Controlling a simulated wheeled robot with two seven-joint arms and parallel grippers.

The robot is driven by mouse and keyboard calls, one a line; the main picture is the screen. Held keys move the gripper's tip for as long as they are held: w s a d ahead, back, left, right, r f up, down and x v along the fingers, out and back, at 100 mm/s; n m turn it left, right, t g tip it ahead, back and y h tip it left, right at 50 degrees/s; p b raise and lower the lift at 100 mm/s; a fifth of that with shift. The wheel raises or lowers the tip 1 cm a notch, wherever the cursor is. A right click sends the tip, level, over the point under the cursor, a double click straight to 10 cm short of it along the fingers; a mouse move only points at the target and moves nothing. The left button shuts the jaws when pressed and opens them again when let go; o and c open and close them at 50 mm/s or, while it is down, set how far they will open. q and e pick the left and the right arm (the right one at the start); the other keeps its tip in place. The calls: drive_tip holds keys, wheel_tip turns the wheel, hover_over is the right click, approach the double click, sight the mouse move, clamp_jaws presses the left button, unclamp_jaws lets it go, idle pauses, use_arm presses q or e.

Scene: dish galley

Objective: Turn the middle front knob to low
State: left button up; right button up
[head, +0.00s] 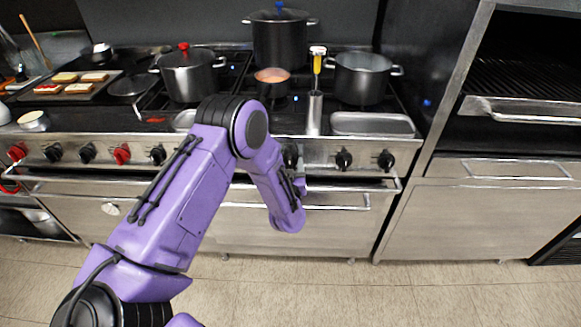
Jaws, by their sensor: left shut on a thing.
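A row of knobs runs along the stove's steel front panel. A black knob (290,153) sits near the panel's middle, just right of my arm's elbow. My left gripper (296,174) reaches up to this knob from below and in front. It is shut on the knob; the wrist and forearm hide most of the fingers and the knob's lower part. The pointer position cannot be read. Black knobs (344,160) and (386,160) stand to the right. A black knob (158,155) and a red knob (122,153) are to the left. My right gripper is not in view.
A steel oven handle (340,207) runs below the knobs. Pots (187,78) and a small pan (272,80) stand on the burners. A steel canister (314,113) and a shallow tray (372,124) sit at the stove's front edge. The floor in front is clear.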

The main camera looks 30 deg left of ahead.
use_arm(q)
drive_tip(key=n+b, duration=0.1)
drive_tip(key=n, duration=0.2)
drive_tip(key=shift+n, duration=0.3)
drive_tip(key=shift+n+b, duration=0.4)
drive_tip(key=shift+n, duration=0.6)
drive_tip(key=o, duration=1)
drive_tip(key=b+v, duration=0.1)
drive_tip(key=v, duration=0.9)
drive_tip(key=shift+s+d+b, duration=0.15)
drive_tip(key=shift+d+b, duration=0.05)
drive_tip(key=shift+b, duration=0.1)
